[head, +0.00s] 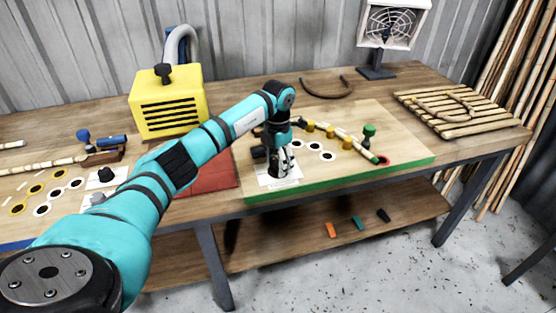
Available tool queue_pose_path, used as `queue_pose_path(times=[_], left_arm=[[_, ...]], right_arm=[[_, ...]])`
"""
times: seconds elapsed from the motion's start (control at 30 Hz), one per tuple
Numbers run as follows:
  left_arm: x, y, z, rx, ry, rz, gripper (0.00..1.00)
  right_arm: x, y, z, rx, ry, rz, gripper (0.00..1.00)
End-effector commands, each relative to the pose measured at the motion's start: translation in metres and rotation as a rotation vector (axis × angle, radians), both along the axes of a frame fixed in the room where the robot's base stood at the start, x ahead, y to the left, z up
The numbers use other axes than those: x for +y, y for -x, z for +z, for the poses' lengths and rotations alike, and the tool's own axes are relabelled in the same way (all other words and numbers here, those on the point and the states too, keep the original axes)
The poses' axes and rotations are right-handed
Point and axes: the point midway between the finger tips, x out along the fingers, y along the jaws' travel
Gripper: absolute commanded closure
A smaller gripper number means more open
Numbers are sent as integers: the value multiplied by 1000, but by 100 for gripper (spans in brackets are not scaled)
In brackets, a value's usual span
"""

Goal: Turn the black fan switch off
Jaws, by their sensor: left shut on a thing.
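My left gripper (283,168) is shut and points down at a white plate (291,182) at the front left of the green-edged board. The fingers cover the middle of the plate, where the black fan switch seems to be; the switch is mostly hidden and its position cannot be read. The fan (391,24), in a pale square frame on a dark stand, is at the back of the bench. My right gripper is not in view.
A yellow box (167,105) with a black knob stands behind my left arm. A cane with yellow pegs (331,132) and a green clamp (369,132) lies on the board (410,149). A slatted bamboo rack (482,124) is at right. Another white plate with a black knob (106,174) is at left.

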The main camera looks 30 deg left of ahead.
Motion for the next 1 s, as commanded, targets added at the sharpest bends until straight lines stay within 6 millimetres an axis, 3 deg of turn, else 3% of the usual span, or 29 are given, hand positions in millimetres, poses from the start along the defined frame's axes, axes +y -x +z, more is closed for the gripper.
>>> queue_pose_path(times=[1.0], left_arm=[[1, -1, 3, -3, -1, 944, 78]], right_arm=[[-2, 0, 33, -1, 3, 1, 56]])
